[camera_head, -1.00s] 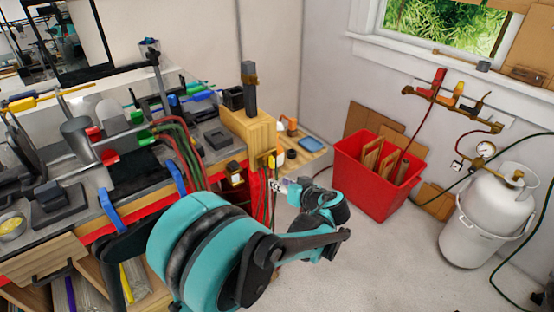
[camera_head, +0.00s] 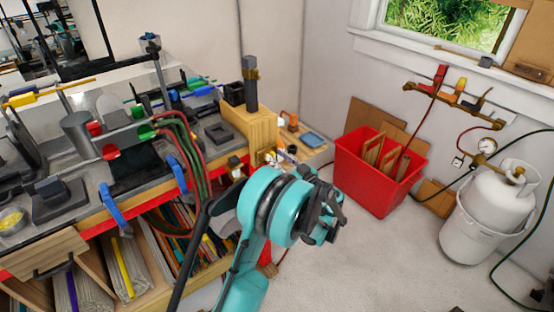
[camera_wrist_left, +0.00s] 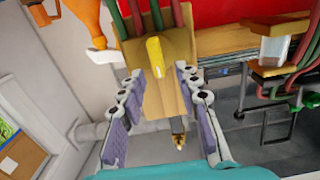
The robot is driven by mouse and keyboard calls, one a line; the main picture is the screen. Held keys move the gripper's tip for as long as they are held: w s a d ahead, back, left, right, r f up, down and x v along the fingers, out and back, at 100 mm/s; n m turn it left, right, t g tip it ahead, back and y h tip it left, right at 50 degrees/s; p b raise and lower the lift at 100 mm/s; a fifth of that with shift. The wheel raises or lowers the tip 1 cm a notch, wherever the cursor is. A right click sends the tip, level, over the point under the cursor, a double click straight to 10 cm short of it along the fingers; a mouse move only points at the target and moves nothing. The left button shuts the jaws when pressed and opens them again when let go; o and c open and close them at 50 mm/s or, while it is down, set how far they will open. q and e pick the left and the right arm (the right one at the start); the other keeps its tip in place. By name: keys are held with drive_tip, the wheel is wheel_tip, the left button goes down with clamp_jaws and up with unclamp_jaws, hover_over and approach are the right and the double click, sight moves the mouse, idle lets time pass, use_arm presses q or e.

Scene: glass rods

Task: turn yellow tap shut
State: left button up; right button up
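The yellow tap handle (camera_wrist_left: 155,62) stands out from a tan wooden block in the left wrist view. My left gripper (camera_wrist_left: 158,73) is open, with its two grey-purple fingers on either side of the handle's near end. I see gaps between handle and fingers and cannot tell any contact. In the head view my left gripper (camera_head: 277,158) is at the bench's right corner, partly hidden by my teal wrist, and the yellow handle there is not clear. My right gripper is not in view.
Red and green hoses (camera_head: 178,140) hang over the bench front near my arm. An orange object (camera_wrist_left: 85,25) is left of the handle. A red bin (camera_head: 385,195), a white gas cylinder (camera_head: 485,225) and a wall manifold (camera_head: 455,100) with coloured taps stand right. Floor between is open.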

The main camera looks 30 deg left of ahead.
use_arm(q)
drive_tip(key=shift+w+a, duration=0.15)
drive_tip(key=shift+a, duration=0.2)
clamp_jaws()
